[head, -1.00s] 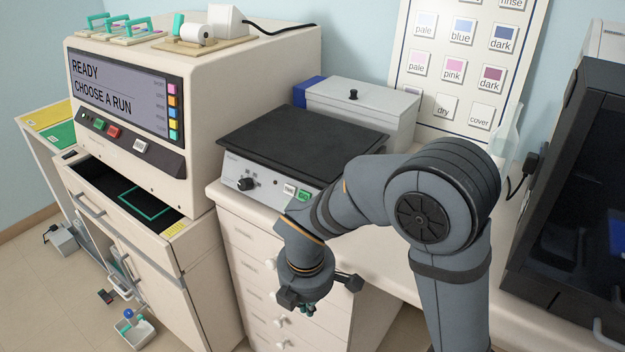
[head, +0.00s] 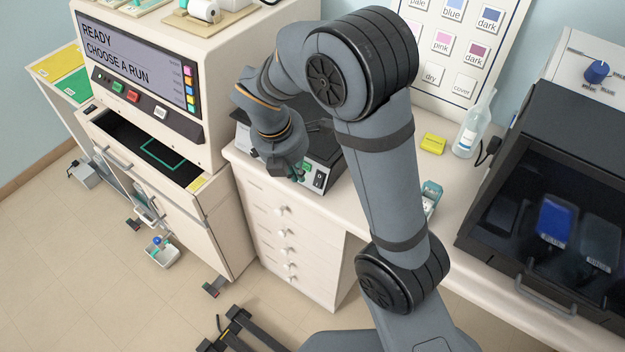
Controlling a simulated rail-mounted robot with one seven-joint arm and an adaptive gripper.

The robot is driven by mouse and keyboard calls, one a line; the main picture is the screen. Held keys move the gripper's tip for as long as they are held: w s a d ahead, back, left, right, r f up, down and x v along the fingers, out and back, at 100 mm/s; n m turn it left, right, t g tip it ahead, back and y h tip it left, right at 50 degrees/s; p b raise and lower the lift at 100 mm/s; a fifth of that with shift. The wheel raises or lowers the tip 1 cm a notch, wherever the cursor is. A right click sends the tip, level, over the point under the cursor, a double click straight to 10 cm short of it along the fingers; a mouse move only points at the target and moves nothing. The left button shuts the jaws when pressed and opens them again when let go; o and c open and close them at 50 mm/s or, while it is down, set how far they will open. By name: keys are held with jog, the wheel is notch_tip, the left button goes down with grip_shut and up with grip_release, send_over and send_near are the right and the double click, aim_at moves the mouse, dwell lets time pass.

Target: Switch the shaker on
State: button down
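The shaker (head: 324,148) stands on the bench in the head view, with a dark flat top and a pale front panel. My arm and gripper hide most of it. The right end of its panel shows a green button (head: 306,167) and a black rocker switch (head: 318,180). The rocker's position is too small to read. My gripper (head: 294,174) points down in front of the panel, just left of the rocker switch. Its fingers are small and partly hidden, so I cannot tell whether they are open or touching the panel.
The stainer (head: 190,35) at left reads "READY, CHOOSE A RUN", above an open drawer (head: 125,139). A yellow block (head: 433,143) and a clear bottle (head: 472,130) stand at the back of the bench. A dark cabinet (head: 540,200) fills the right. Bench between bottle and arm is partly clear.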

aim_at(319, 180)
jog(key=shift+f, duration=0.1)
jog(key=x, duration=0.4)
jog(key=w+d+x, duration=0.1)
jog(key=x, duration=0.7)
jog(key=shift+w+d+r, duration=0.25)
jog(key=shift+w+r, duration=0.05)
jog(key=shift+w, duration=0.05)
jog(key=shift+w+d+f, duration=0.15)
jog(key=shift+w+f, duration=0.1)
jog(key=shift+w, duration=0.05)
jog(key=shift+w+d+f, duration=0.2)
jog(key=shift+w+f, duration=0.05)
jog(key=shift+f, duration=0.15)
jog(key=shift+r, duration=0.1)
